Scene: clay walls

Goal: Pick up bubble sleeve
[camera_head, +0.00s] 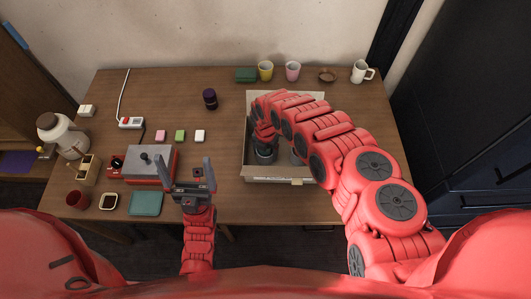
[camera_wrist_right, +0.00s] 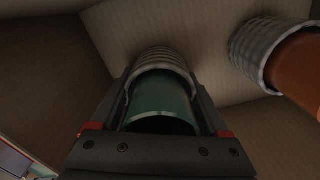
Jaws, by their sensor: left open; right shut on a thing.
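The bubble sleeve (camera_wrist_right: 163,58) is a grey ribbed tube in the right wrist view, around a dark green cup-like cylinder (camera_wrist_right: 160,105). My right gripper (camera_wrist_right: 155,118) has its fingers on both sides of them and is shut on the sleeve, inside the cardboard box. In the head view my right gripper (camera_head: 265,152) reaches down into the open box (camera_head: 278,181), and my arm hides much of the inside. My left gripper (camera_head: 196,166) is open and empty, its fingers pointing up near the table's front edge.
A second grey sleeve (camera_wrist_right: 256,45) around an orange-brown cup (camera_wrist_right: 300,62) lies beside the held one. Cups and a mug (camera_head: 361,72) stand behind the box. The right table side is clear.

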